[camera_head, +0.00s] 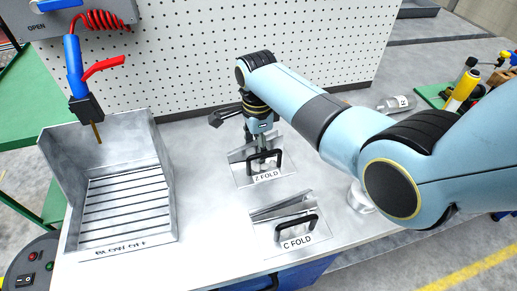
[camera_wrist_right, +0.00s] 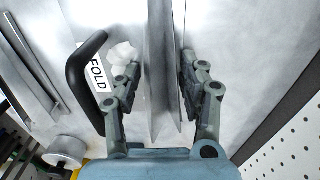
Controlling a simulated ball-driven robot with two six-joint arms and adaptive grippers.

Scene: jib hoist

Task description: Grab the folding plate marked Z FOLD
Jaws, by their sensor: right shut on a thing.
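The folding plate marked Z FOLD (camera_head: 240,173) lies on the grey bench top. It has a raised folded metal piece, a black handle (camera_head: 265,163) and a white label. My right gripper (camera_head: 262,146) reaches down onto its back part from above. In the right wrist view the gripper (camera_wrist_right: 157,88) has one finger on each side of an upright metal sheet (camera_wrist_right: 161,60) of the plate and is shut on it. The black handle (camera_wrist_right: 77,82) and a label reading FOLD lie beside the left finger. My left gripper is not in view.
A plate marked C FOLD (camera_head: 318,238) with its own handle lies nearer the front edge. A slatted blow-off tray (camera_head: 163,130) stands left under a blue air gun (camera_head: 72,65). A white perforated panel (camera_head: 210,60) rises behind.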

